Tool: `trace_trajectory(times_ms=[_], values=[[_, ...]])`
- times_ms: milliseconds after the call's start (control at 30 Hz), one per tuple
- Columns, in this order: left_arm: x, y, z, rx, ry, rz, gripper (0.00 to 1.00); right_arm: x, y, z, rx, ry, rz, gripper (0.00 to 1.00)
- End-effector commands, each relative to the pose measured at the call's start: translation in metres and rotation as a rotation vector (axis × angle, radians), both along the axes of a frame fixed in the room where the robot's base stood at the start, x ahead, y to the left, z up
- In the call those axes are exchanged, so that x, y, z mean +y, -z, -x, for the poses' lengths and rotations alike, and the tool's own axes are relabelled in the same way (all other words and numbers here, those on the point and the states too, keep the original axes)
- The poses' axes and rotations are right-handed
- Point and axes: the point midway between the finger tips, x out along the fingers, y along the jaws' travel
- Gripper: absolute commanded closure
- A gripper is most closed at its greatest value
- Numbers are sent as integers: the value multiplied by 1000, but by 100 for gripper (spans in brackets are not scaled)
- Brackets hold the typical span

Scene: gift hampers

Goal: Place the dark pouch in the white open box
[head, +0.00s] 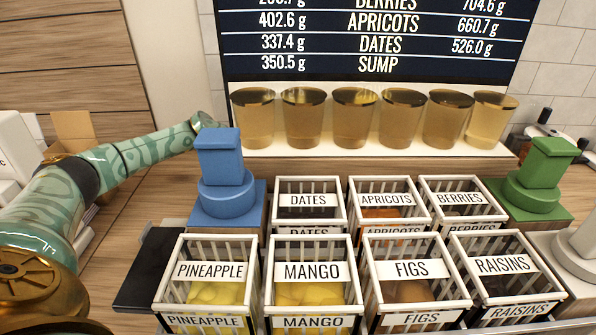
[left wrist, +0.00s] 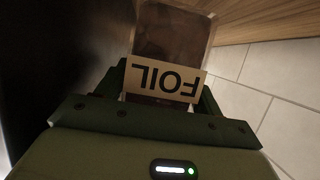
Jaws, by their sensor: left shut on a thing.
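In the left wrist view my left gripper (left wrist: 163,88) is shut on a dark brown item (left wrist: 172,40) with paler, see-through-looking edges. A label reading FOIL, upside down, lies across it between the fingers. I cannot tell for certain that it is the dark pouch. In the head view my left arm reaches from the left toward the back wall; its gripper and the held item do not show there. My right gripper is not in view. I cannot make out a white open box for certain; white shapes (head: 12,150) are cut off at the left edge.
Labelled white slatted bins, such as PINEAPPLE (head: 210,271) and RAISINS (head: 503,265), fill the middle front. A blue block stand (head: 222,170) and a green one (head: 543,165) flank them. Several amber-filled cups (head: 303,120) line the back. A brown carton (head: 75,128) is at left.

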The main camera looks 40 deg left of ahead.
Motion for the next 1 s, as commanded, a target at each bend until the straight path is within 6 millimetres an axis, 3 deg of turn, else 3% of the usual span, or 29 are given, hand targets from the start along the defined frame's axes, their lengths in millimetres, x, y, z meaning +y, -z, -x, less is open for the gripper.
trace_trajectory(times_ms=[100, 300, 400, 600, 967, 1000], values=[[-18, 0, -13, -3, 3, 2, 61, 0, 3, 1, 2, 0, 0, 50], [-32, -1, -24, -2, 0, 1, 61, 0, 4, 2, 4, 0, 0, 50], [-33, 5, -25, 0, 1, 2, 61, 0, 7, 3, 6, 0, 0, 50], [-33, 37, -25, 4, -1, 1, 61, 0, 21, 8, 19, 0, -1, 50], [-32, 38, -24, 0, 0, 1, 61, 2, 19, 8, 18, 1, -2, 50], [-32, 39, -24, 1, -1, 1, 30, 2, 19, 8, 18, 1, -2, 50]])
